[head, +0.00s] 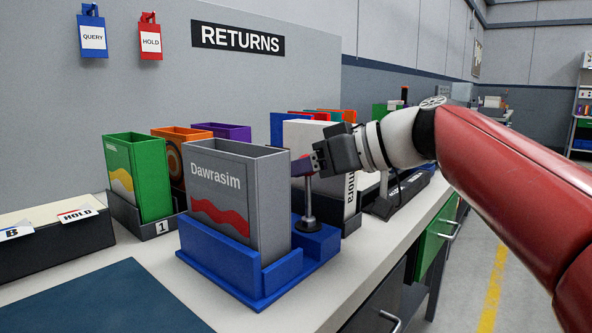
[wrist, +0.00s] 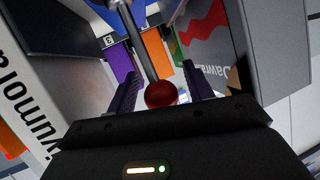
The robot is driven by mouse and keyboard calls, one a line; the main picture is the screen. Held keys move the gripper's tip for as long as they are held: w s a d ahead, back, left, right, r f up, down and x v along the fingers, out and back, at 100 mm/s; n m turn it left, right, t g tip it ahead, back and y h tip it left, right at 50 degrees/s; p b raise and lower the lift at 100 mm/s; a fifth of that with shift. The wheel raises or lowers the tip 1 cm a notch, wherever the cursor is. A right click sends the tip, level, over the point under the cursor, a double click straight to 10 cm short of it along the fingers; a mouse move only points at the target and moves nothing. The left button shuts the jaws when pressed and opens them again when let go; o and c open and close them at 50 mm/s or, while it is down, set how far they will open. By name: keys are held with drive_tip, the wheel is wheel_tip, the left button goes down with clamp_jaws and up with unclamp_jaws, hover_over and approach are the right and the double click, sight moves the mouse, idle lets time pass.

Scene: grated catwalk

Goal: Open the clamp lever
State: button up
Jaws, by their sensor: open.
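The clamp lever (wrist: 143,45) shows in the wrist view as a metal rod ending in a red ball knob (wrist: 161,95). My gripper (wrist: 160,84) is open, with one finger on each side of the knob and visible space between. In the head view my gripper (head: 302,167) is beside the right side of the grey Dawrasim box (head: 236,185), above a metal post (head: 308,203) on the blue fixture (head: 225,272). The box stands upright in that fixture.
A green box (head: 140,172) and other coloured boxes stand behind and left. A white box (head: 350,200) stands close behind my gripper. A dark blue mat (head: 95,300) lies at front left. The bench's right edge drops to the floor.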

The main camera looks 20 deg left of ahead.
drive_tip(key=v, duration=0.7)
drive_tip(key=shift+d, duration=0.2)
drive_tip(key=shift+s, duration=0.1)
drive_tip(key=shift+c, duration=0.4)
drive_tip(key=shift+d+b, duration=0.1)
drive_tip(key=shift+b, duration=0.2)
drive_tip(key=shift+c, duration=1.2)
drive_tip(key=d+n+b, duration=0.1)
drive_tip(key=d+n, duration=0.1)
drive_tip(key=n, duration=0.1)
drive_tip(key=d+n+b, duration=0.2)
drive_tip(key=d+r+n+t+b, duration=0.1)
drive_tip(key=d+n, duration=0.1)
drive_tip(key=n, duration=0.1)
drive_tip(key=shift+s+d+n+y, duration=0.2)
drive_tip(key=shift+n+y, duration=0.1)
drive_tip(key=shift+y, duration=0.1)
clamp_jaws()
drive_tip(key=s+d+r+n+b, duration=0.1)
drive_tip(key=s+d+n+b, duration=0.15)
drive_tip(key=d+n, duration=0.45)
drive_tip(key=w+a+f+n+b, duration=0.1)
drive_tip(key=a, duration=0.6)
drive_tip(key=w+a+f+n, duration=0.1)
drive_tip(key=a+n, duration=0.1)
drive_tip(key=a, duration=0.5)
drive_tip(key=shift+w+a+f+t+y+b, duration=0.2)
drive_tip(key=shift+w+f+t+y+b, duration=0.1)
drive_tip(key=shift+f+b, duration=0.1)
